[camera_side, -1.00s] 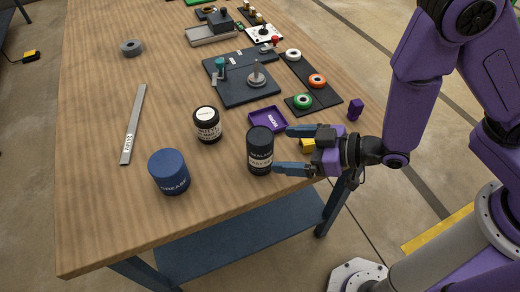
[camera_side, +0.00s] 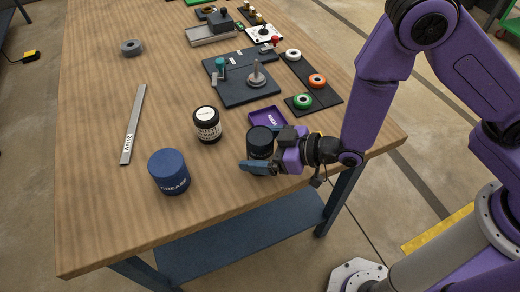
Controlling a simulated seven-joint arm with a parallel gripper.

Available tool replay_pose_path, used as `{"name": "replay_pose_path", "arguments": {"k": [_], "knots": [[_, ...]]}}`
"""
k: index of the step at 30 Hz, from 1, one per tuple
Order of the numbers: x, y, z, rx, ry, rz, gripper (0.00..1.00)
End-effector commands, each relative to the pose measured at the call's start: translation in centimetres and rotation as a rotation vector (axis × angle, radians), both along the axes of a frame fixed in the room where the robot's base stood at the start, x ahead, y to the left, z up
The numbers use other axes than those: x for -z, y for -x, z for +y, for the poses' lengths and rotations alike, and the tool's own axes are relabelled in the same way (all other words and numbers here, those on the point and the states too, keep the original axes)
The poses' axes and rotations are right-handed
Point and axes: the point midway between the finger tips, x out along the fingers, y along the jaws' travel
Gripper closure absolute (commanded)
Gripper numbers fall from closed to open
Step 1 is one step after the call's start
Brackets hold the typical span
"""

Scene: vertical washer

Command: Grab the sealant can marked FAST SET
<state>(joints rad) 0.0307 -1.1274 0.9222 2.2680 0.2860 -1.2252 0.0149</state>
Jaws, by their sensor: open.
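The black sealant can (camera_side: 260,138) stands upright near the table's front edge. Its label is now mostly covered by my gripper; the earlier view shows part of the lettering. My gripper (camera_side: 261,156) is open and low at the can, reaching in from the right. One blue finger passes in front of the can's lower part. The other finger is hidden behind the can or the gripper body. I cannot tell whether either finger touches the can.
A blue grease can (camera_side: 168,172) and a dark jar with a white label (camera_side: 207,125) stand to the left. A purple tray (camera_side: 284,113) lies just behind the can. A metal ruler (camera_side: 133,125) lies farther left. The wood between ruler and jar is clear.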

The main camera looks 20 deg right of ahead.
Motion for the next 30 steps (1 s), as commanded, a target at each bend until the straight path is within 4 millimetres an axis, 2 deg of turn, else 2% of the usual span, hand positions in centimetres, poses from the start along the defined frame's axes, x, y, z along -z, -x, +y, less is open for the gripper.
{"name": "replay_pose_path", "arguments": {"k": [2,3,8,9,10,20,27,30], "knots": [[0.0,0.0,0.0,0.0,0.0,0.0,0.07],[0.0,0.0,0.0,0.0,0.0,0.0,0.14],[0.0,0.0,0.0,0.0,0.0,0.0,0.66],[0.0,0.0,0.0,0.0,0.0,0.0,0.79],[-0.1,0.0,0.0,0.0,-0.002,-0.002,0.81],[-0.5,0.0,0.0,0.0,-0.003,-0.001,0.81],[-3.3,0.0,0.1,0.0,-0.007,-0.004,0.81],[-4.8,1.0,-0.8,-0.002,-0.004,-0.003,0.81]]}}
